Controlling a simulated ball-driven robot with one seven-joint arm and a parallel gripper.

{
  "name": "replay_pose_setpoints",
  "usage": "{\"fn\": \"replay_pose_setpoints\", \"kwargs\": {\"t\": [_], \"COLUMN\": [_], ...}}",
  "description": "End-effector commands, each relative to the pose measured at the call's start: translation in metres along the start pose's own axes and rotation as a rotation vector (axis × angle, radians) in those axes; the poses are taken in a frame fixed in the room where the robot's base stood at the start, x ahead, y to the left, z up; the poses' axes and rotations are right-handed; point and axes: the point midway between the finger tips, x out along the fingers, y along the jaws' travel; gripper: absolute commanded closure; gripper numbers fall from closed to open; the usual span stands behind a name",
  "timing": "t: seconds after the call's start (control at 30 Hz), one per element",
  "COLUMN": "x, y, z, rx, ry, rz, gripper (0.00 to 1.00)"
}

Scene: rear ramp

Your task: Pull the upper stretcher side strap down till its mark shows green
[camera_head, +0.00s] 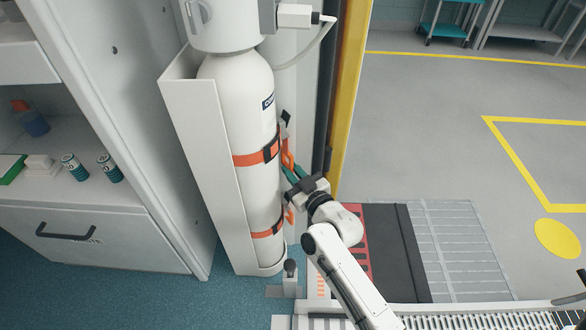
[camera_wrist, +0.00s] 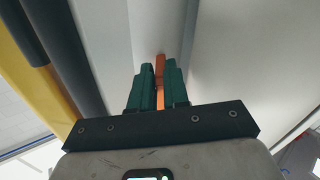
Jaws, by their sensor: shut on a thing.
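A white gas cylinder (camera_head: 240,130) stands upright in a white holder. An upper orange strap (camera_head: 248,158) and a lower orange strap (camera_head: 264,231) run round it, each with a dark buckle at the right. An orange strap tail (camera_head: 287,152) hangs beside the upper buckle (camera_head: 271,149). My gripper (camera_head: 291,169) is just right of the cylinder, below that buckle. In the wrist view its green fingers (camera_wrist: 160,82) are shut on the orange tail (camera_wrist: 160,66), which stands out between them. I cannot make out the strap's mark or its colour.
A cabinet with shelves (camera_head: 85,180) stands at the left. A yellow post (camera_head: 350,80) rises close to the right of my gripper. A ramp (camera_head: 440,240) lies at the lower right, and the grey floor beyond is open.

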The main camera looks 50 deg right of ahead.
Motion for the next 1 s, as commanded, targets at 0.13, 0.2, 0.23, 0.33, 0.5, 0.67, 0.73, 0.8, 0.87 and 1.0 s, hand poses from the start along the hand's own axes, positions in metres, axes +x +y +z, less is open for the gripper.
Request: {"fn": "replay_pose_setpoints", "kwargs": {"t": [0.13,0.2,0.23,0.33,0.5,0.67,0.73,0.8,0.87,1.0], "x": [0.0,-0.001,-0.001,-0.001,0.0,-0.001,-0.004,-0.011,-0.019,-0.046], "y": [-0.006,-0.006,-0.006,-0.005,-0.004,-0.003,-0.003,-0.003,-0.003,-0.003], "z": [0.003,0.004,0.004,0.003,0.002,0.001,0.001,0.001,0.001,-0.001], "rx": [0.0,0.0,0.0,0.001,0.0,0.0,0.0,0.0,0.0,0.0], "ry": [-0.011,-0.011,-0.011,-0.011,-0.008,-0.006,-0.007,-0.008,-0.01,-0.011], "rz": [-0.014,-0.014,-0.014,-0.012,-0.008,-0.006,-0.007,-0.007,-0.007,-0.01], "gripper": [1.0,0.82,0.79,0.7,0.62,0.62,0.62,0.62,0.62,0.62]}}
